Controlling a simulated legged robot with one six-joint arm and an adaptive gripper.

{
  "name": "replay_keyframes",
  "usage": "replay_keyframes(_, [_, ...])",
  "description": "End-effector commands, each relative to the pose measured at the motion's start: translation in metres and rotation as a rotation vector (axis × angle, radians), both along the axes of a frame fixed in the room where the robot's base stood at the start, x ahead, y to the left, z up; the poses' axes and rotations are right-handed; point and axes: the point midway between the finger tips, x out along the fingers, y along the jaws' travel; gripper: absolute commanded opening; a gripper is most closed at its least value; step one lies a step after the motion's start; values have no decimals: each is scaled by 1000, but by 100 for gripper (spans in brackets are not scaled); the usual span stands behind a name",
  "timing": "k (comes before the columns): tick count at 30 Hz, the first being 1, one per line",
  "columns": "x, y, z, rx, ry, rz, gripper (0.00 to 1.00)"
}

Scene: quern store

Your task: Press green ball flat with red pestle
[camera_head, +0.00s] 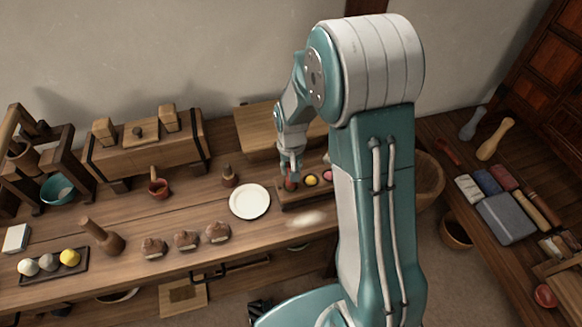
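My gripper (290,168) is over the left end of a small dark wooden tray (303,199) on the long bench. A small red thing, which looks like the red pestle (290,184), points down between its fingers, and the fingers look shut on it. Its lower end is at the tray's left end; I cannot tell whether it touches anything there. A yellow ball (311,180) and a pink ball (328,175) sit to its right in the tray. I see no green ball; the spot under the pestle is hidden.
A white plate (249,201) lies left of the tray, with a pale patch (307,218) in front. Several brown lumps (186,240), a wooden pestle (103,236) and a dark tray of balls (53,276) stand further left. My arm hides the bench's right end.

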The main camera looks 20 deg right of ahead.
Motion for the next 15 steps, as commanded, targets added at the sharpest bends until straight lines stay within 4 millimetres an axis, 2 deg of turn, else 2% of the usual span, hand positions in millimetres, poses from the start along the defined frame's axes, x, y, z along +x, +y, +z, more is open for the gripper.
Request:
replay_keyframes(7, [0,0,-5,0,0,0,0])
replay_keyframes(15, [0,0,-2,0,0,0,0])
